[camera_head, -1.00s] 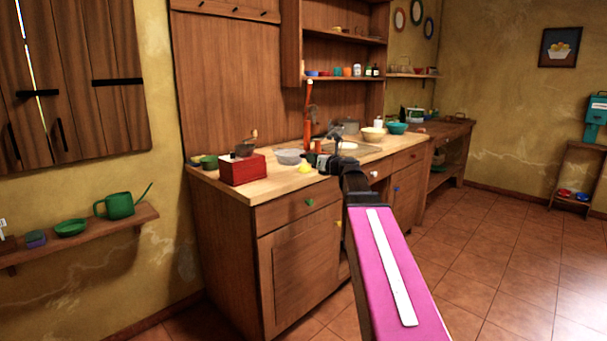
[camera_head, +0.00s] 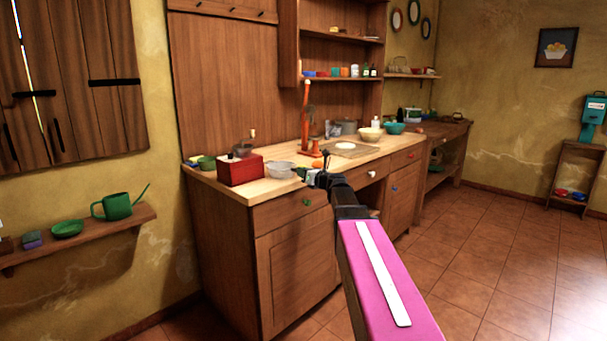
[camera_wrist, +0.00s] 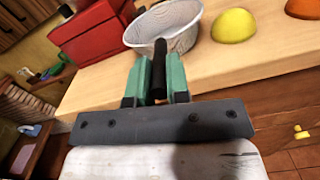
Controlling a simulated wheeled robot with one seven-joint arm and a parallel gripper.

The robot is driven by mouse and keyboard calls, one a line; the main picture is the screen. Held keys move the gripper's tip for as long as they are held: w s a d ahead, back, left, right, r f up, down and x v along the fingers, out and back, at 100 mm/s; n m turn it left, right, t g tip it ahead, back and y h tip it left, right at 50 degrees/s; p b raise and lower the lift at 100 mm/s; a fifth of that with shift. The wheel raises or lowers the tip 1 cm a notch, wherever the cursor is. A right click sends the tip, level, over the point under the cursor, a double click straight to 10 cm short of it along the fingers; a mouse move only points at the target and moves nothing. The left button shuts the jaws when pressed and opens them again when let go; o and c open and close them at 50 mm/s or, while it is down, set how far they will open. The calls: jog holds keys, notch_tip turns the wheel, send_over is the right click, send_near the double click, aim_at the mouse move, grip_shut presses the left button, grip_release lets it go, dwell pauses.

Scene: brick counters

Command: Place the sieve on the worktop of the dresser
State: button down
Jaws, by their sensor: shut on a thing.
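The sieve is a pale grey mesh bowl (camera_head: 281,170) over the front left part of the dresser's worktop (camera_head: 252,193), right of a red box. In the wrist view the sieve (camera_wrist: 172,27) is right in front of my gripper (camera_wrist: 159,78). The green fingers are shut on its dark handle (camera_wrist: 160,58). In the head view my gripper (camera_head: 303,174) is at the worktop's front edge, to the right of the bowl. The bowl looks upright and at or very near the wood; I cannot tell whether it touches.
The red box (camera_head: 240,170) stands close left of the sieve. A yellow round thing (camera_wrist: 234,25) and an orange one (camera_wrist: 303,8) lie to its right. A board (camera_head: 352,152), a cream bowl (camera_head: 370,134) and a teal bowl (camera_head: 395,128) stand farther right.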

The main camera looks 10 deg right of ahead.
jog(key=c, duration=1.1)
grip_release()
